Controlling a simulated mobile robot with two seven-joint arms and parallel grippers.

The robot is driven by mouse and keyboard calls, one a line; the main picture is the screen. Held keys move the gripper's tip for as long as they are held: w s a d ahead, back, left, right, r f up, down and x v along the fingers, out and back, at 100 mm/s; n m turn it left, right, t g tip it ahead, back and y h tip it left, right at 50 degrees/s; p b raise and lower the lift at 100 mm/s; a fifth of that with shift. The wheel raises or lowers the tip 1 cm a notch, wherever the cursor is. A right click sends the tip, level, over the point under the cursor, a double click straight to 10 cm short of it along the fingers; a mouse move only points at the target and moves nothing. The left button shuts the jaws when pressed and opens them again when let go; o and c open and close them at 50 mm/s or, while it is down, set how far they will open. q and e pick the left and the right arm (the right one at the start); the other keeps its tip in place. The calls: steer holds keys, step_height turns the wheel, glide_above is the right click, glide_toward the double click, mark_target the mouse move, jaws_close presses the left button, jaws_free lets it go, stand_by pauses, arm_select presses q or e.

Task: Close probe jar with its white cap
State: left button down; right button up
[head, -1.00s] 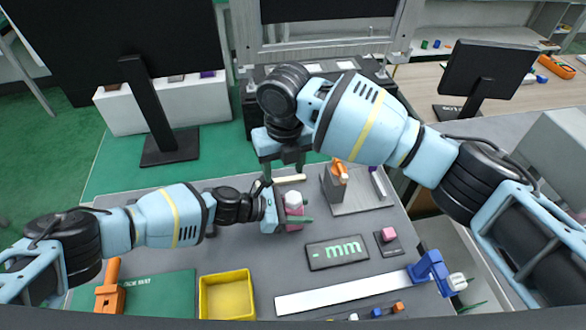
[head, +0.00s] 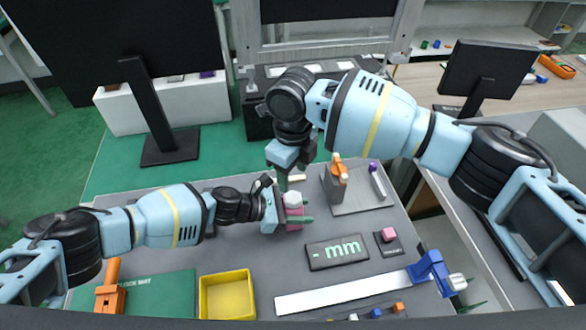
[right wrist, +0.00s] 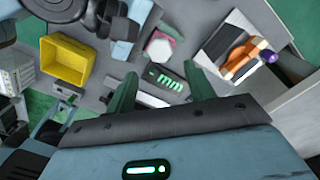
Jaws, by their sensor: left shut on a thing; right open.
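The pink probe jar (head: 295,223) stands near the middle of the table, with the white cap (head: 293,198) on its top. In the right wrist view the cap (right wrist: 161,48) is a pale hexagon with pink around it. Whether it is fully seated, I cannot tell. My left gripper (head: 292,212) is shut on the jar from the left, its green fingers on either side. My right gripper (head: 291,173) is open and empty above and behind the jar. In the right wrist view its fingers (right wrist: 162,90) are spread, apart from the cap.
A yellow tray (head: 227,296) is at the front left, beside an orange lever (head: 109,292). A grey fixture (head: 362,203) stands right of the jar. An "mm" display (head: 337,253), pink block (head: 388,235) and blue slide gauge (head: 431,270) lie in front right.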

mark_target(293, 197)
steer(key=shift+f, duration=3.9)
steer(key=c, duration=0.8)
steer(key=shift+m, duration=1.6)
steer(key=o, duration=1.1)
steer(key=shift+r, duration=0.15)
